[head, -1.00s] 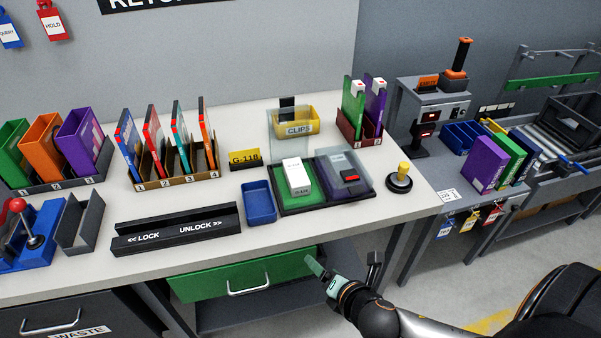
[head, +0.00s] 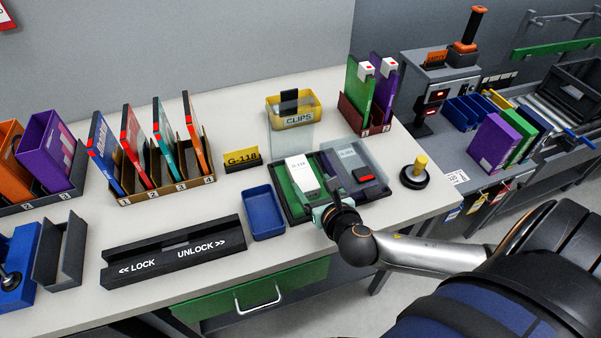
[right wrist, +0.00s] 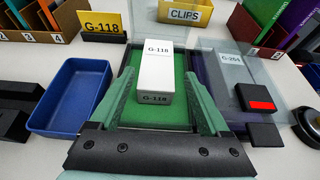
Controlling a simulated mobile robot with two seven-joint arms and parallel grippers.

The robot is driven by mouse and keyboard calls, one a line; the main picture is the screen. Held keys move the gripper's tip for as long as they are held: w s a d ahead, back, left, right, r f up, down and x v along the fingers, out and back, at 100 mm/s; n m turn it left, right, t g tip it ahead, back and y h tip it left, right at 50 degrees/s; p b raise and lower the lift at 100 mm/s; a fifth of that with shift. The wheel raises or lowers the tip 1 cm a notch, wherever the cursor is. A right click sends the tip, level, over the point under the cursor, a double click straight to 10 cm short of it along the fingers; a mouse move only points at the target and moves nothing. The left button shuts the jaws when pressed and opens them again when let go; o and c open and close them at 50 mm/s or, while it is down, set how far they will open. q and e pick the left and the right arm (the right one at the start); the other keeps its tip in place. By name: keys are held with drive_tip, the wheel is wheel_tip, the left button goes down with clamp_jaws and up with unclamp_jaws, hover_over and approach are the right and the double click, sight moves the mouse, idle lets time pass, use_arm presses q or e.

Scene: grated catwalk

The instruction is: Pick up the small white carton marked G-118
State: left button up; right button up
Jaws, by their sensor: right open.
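The small white carton marked G-118 (head: 302,175) lies on the green half of a dark two-part tray (head: 287,204) on the bench. It also shows in the right wrist view (right wrist: 156,75), with its label facing up and toward me. My right gripper (head: 328,207) is at the tray's front edge, just in front of the carton. In the right wrist view its green fingers (right wrist: 153,103) are open, one on each side of the carton's near end. My left gripper is not in view.
A clear lidded compartment marked G-284 (right wrist: 228,62) with a black-and-red block (right wrist: 258,98) is right of the carton. A blue bin (head: 263,212) stands left, a yellow G-118 sign (head: 241,158) behind it. A yellow CLIPS bin (head: 294,110) is behind; a yellow-topped knob (head: 416,172) stands right.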

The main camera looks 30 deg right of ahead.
sight(300, 173)
drive_tip(key=x, duration=0.8)
drive_tip(key=shift+w+a+f, duration=0.1)
drive_tip(key=shift+w+f, duration=0.15)
drive_tip(key=shift+f, duration=0.35)
drive_tip(key=c, duration=1.1)
drive_tip(key=shift+c, duration=0.6)
drive_tip(key=shift+r, duration=0.15)
